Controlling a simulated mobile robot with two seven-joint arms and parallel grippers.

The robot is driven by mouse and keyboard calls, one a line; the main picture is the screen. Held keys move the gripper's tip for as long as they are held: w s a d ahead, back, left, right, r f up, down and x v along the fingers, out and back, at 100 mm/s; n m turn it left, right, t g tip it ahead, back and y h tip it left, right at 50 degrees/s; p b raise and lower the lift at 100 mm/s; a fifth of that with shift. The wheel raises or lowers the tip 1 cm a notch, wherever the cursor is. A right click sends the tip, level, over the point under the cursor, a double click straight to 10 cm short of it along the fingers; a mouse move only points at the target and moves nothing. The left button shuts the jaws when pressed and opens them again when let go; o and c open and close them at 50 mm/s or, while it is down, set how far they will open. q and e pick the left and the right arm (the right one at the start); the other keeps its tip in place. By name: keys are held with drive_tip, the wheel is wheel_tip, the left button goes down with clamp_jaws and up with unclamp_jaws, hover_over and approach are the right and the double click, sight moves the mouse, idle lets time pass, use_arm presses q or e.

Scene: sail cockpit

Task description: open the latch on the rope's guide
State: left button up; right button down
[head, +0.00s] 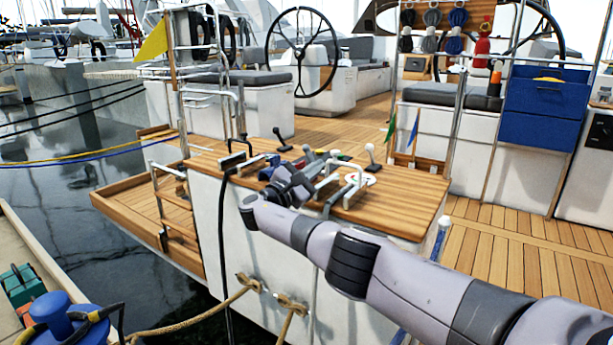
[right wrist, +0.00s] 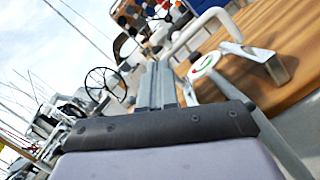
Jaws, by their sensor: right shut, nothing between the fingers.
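My right gripper (head: 318,178) reaches over the wooden-topped console (head: 395,213) from the lower right. In the right wrist view its fingers (right wrist: 155,85) are shut together, with nothing seen between them. A white bent handle (head: 357,184) stands just right of the gripper; a white bar close to the fingers shows in the right wrist view (right wrist: 210,28). A dark rope (head: 226,200) hangs over the console's left edge from a small dark fitting (head: 236,160). I cannot tell for sure which fitting is the rope's guide, or its latch's state. My left gripper is not in view.
Several small levers, including a black-knobbed one (head: 281,138) and a white-knobbed one (head: 370,155), stand on the console. A round red, green and white mark (right wrist: 205,63) lies beside the fingers. Behind are a steering wheel (head: 302,50) and a blue box (head: 545,105). Open deck lies right.

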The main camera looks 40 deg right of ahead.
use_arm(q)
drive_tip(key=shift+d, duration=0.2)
use_arm(e)
drive_tip(key=shift+s+d+r, duration=0.35)
drive_tip(key=shift+d+r, duration=0.3)
drive_tip(key=shift+r, duration=0.05)
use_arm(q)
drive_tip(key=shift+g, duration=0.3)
use_arm(e)
drive_tip(key=shift+r, duration=0.1)
drive_tip(key=shift+s+r+p, duration=0.1)
drive_tip(key=shift+r+p, duration=0.05)
drive_tip(key=shift+p, duration=0.25)
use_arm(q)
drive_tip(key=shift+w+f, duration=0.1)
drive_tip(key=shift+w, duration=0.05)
use_arm(e)
drive_tip(key=shift+s+m, duration=0.1)
drive_tip(key=shift+m, duration=0.3)
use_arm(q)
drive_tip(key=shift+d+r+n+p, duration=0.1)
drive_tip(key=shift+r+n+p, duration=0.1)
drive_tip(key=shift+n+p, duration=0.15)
use_arm(e)
drive_tip(key=shift+s+d+r, duration=0.1)
drive_tip(key=shift+r, duration=0.15)
